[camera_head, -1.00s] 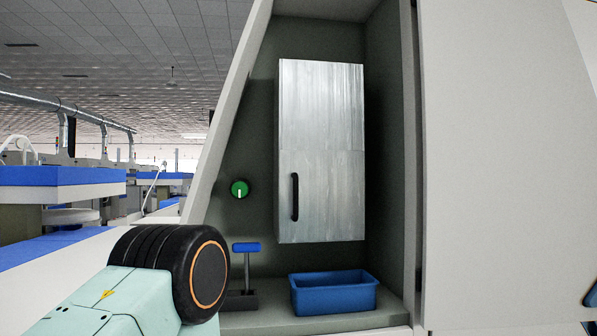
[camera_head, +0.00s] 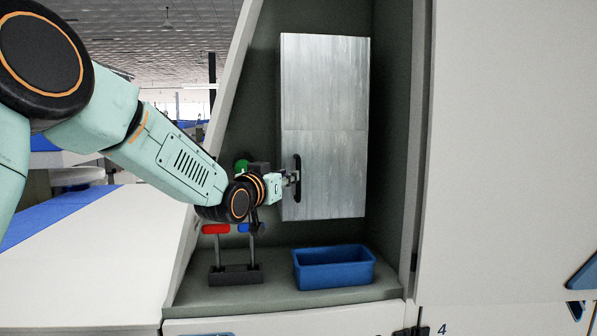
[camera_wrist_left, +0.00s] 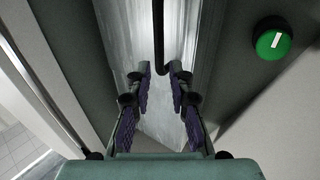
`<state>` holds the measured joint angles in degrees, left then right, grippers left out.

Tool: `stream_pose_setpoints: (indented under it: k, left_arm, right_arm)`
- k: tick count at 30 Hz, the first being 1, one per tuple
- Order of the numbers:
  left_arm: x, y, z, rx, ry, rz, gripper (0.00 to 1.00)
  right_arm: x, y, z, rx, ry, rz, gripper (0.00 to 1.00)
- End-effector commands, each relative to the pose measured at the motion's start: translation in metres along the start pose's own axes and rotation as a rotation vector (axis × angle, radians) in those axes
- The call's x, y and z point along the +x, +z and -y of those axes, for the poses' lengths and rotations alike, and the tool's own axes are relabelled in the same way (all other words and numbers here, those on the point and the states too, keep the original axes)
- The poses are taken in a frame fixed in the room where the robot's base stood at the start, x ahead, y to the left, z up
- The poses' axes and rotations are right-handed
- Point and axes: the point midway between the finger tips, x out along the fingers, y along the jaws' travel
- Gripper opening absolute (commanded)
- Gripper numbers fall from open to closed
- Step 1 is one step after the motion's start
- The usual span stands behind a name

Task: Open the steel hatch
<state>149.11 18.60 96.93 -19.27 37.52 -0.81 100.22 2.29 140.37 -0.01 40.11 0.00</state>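The steel hatch (camera_head: 325,100) is a tall grey brushed-metal door on the back wall of a recess, and it looks shut. Its black upright handle (camera_head: 297,168) is at the lower left of the door. My left gripper (camera_head: 293,178) is at the handle, coming in from the left. In the left wrist view the fingers (camera_wrist_left: 160,68) are open, one on each side of the handle's end (camera_wrist_left: 159,40). A gap shows between the fingers and the handle; I cannot tell whether they touch it. My right gripper is not in view.
A green knob (camera_wrist_left: 272,40) is on the wall beside the hatch, partly hidden by my arm in the head view. Below are a red-handled lever (camera_head: 216,229), a blue-handled lever (camera_head: 243,228) and a blue bin (camera_head: 333,270) on the recess floor. Side walls (camera_head: 393,150) flank the recess.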

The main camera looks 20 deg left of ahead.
Motion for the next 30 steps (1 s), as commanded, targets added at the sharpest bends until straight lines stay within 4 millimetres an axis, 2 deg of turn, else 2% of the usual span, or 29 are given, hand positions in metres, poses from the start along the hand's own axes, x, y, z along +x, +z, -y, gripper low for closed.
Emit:
stream_pose_setpoints:
  k: [15,21,30]
  left_arm:
    - [0.062,0.0,-0.001,0.001,0.0,0.002,0.21]
    - [0.071,0.0,-0.001,0.0,0.001,0.001,0.21]
    - [0.073,0.001,-0.001,-0.001,0.0,0.001,0.21]
  right_arm:
    - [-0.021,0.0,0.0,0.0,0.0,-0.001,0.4]
    - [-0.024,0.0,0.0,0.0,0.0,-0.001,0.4]
    - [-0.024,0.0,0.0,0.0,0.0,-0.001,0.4]
